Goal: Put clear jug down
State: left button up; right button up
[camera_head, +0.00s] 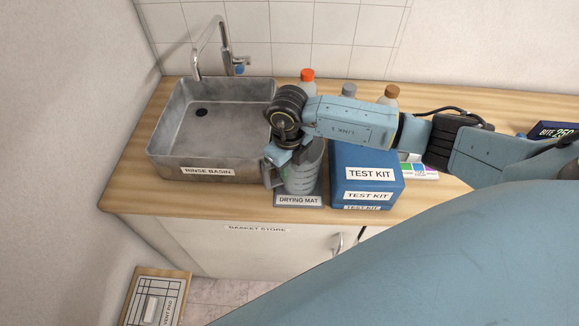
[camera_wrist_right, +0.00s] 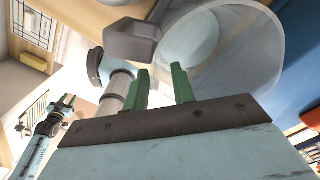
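The clear jug (camera_head: 304,172) stands upright on the drying mat (camera_head: 298,200) on the counter; its grey handle (camera_head: 269,174) points left. The right wrist view shows the jug's clear wall (camera_wrist_right: 250,50) at upper right and the grey handle (camera_wrist_right: 131,40) just beyond the fingertips. My right gripper (camera_head: 272,156) is at the handle side of the jug, coming from above. Its two green fingers (camera_wrist_right: 160,75) stand apart, with a gap between them and nothing clearly held. The mat is mostly hidden under the jug.
The steel rinse basin (camera_head: 208,172) is close on the left, with a tap (camera_head: 222,45) behind. Blue test kit boxes (camera_head: 368,186) stand close on the right. Several bottles, one orange-capped (camera_head: 307,75), stand behind my right arm. The counter's front edge is near the mat.

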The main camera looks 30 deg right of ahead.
notch_tip(320, 180, up, 11)
jog(key=b, duration=0.1)
jog(key=shift+r, duration=0.2)
jog(key=shift+a, duration=0.1)
